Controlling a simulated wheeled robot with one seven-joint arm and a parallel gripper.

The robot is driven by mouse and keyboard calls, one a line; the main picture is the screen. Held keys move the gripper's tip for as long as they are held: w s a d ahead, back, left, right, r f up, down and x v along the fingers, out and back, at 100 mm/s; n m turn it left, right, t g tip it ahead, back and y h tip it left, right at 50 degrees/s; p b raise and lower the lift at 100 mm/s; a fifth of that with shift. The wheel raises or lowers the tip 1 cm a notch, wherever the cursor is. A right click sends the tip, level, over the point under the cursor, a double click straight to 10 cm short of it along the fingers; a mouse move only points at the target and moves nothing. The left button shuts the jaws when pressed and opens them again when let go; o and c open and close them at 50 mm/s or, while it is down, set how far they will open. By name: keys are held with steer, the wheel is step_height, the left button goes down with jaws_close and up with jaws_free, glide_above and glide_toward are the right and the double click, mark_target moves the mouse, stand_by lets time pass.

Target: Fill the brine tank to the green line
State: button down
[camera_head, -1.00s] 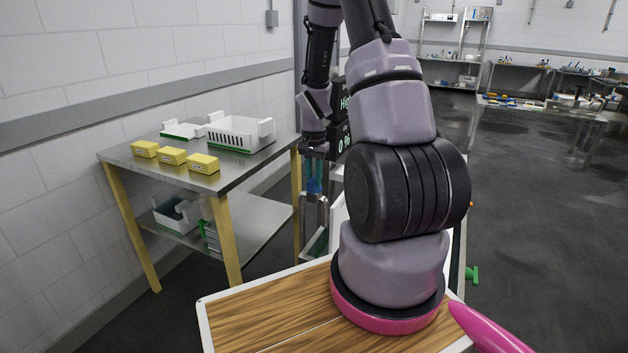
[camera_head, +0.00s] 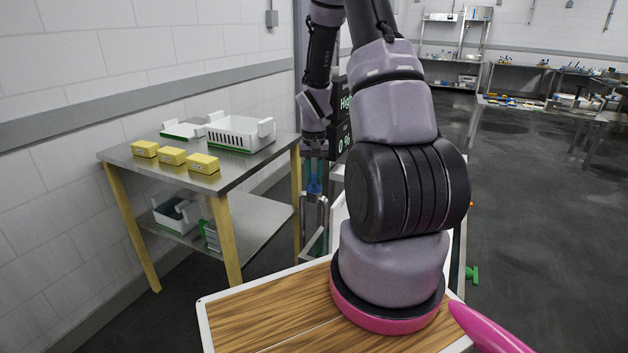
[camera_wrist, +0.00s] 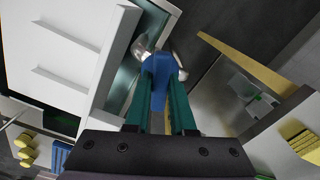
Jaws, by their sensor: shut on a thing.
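My gripper (camera_wrist: 161,95) points down with its teal fingers close together on a blue handle (camera_wrist: 160,72). The handle sits on a shiny metal tap (camera_wrist: 143,48), and the same tap stands below my gripper in the head view (camera_head: 314,208). A pale-walled tank (camera_head: 316,243) lies beneath the tap, mostly hidden behind my arm. In the wrist view a strip of its teal inside (camera_wrist: 125,82) shows. I cannot see the green line, the liquid level or any flow.
A steel table (camera_head: 240,168) with wooden legs stands at left, holding several yellow blocks (camera_head: 172,156) and a white perforated mould (camera_head: 238,133). A wood-topped surface (camera_head: 270,318) lies in front. The floor at right is open.

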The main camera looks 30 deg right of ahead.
mark_target(314, 177)
steer(key=shift+n, duration=0.6)
steer(key=c, duration=0.8)
jaws_free()
steer(key=shift+o, duration=0.2)
steer(key=shift+r, duration=0.1)
step_height(314, 177, up, 11)
steer(key=shift+f, duration=0.2)
